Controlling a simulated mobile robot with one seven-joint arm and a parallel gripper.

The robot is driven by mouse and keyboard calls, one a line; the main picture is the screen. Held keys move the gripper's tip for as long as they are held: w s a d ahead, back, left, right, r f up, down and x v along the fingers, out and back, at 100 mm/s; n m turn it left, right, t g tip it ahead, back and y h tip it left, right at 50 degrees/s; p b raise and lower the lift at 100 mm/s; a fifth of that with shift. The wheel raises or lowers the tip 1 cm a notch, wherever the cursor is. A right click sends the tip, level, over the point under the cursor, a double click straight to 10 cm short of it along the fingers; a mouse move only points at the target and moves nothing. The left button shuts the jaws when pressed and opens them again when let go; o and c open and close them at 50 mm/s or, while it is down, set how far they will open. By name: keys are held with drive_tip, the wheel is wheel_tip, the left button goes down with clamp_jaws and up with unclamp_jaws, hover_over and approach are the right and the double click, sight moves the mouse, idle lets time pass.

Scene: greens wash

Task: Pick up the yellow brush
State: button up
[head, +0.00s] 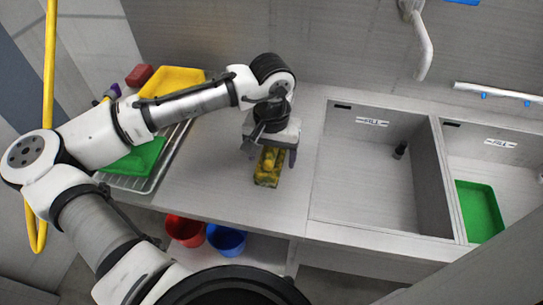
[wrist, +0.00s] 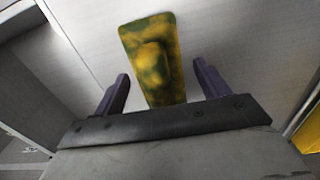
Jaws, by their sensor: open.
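The yellow brush (head: 268,168) lies on the steel counter left of the sink. It has green patches and a raised bump on top. In the head view my gripper (head: 270,154) is directly over its back part and hides that end. In the wrist view the brush (wrist: 154,60) lies lengthwise between the two fingers of my gripper (wrist: 162,88). The gripper is open, with a gap on each side of the brush. The frames do not show clearly how far the fingertips are above the counter.
A deep sink (head: 370,175) is right of the brush, and a second sink holds a green tray (head: 480,211). At left, a rack holds a yellow tray (head: 175,81) and a green board (head: 135,160). Red (head: 184,231) and blue (head: 226,239) buckets stand below the counter.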

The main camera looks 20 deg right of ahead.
drive_tip(key=shift+c, duration=0.4)
drive_tip(key=c, duration=1.1)
drive_tip(key=shift+o, duration=0.2)
